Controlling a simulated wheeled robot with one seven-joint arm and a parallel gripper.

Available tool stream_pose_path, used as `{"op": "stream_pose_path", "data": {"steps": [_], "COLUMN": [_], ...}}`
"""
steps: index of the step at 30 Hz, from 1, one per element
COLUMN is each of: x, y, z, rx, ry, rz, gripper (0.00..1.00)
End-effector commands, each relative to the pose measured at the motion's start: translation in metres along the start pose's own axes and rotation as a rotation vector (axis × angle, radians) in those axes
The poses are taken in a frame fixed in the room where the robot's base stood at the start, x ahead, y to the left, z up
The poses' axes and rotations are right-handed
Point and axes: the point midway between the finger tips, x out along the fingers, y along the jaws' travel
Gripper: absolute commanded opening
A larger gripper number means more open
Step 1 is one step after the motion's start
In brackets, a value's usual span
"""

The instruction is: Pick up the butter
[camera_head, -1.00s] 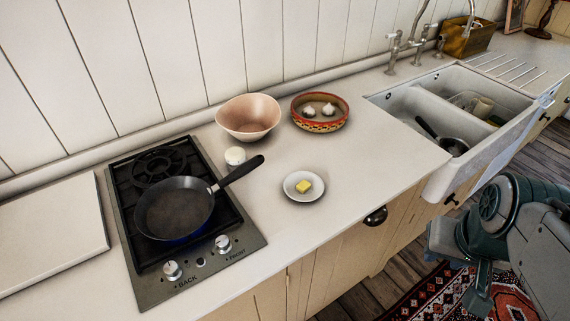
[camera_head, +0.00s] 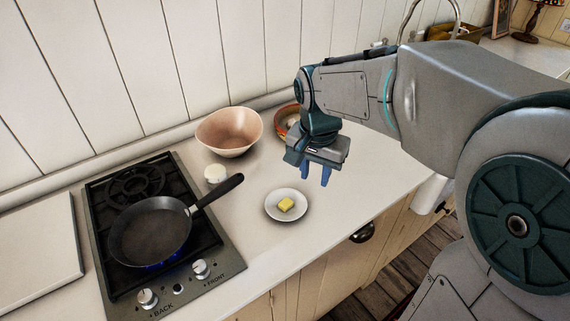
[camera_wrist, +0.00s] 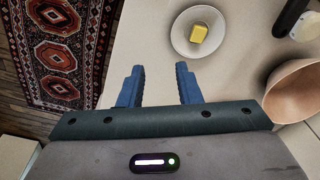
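The butter (camera_head: 286,204) is a small yellow block on a white plate (camera_head: 271,209) on the counter. In the wrist view the butter (camera_wrist: 198,33) and plate (camera_wrist: 179,34) lie near the top, beyond my fingertips and a little right of the gap between them. My gripper (camera_head: 315,178) is above the counter, up and to the right of the plate in the head view. Its blue fingers (camera_wrist: 157,80) are apart with nothing between them, and it does not touch the butter or plate.
A black frying pan (camera_head: 150,230) sits on the stove (camera_head: 215,240), its handle reaching toward the plate. A pink bowl (camera_head: 229,133) and a small white round object (camera_head: 215,174) stand behind. A patterned bowl (camera_head: 282,123) is partly hidden by my arm. Counter around the plate is clear.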

Motion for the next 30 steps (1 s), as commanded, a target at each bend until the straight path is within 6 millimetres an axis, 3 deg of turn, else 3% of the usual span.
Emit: {"op": "stream_pose_path", "data": {"steps": [3,10,14,24,30], "x": [0.012,0.027,0.035,0.096,0.115], "y": [-0.038,-0.078,-0.084,-0.082,-0.082], "z": [-0.012,-0.022,-0.023,-0.017,-0.015], "rx": [0.114,0.268,0.298,0.301,0.3], "ry": [-0.044,-0.093,-0.102,-0.103,-0.101], "rz": [0.016,0.034,0.039,0.041,0.038], "gripper": [0.31,0.31,0.31,0.31,0.31]}}
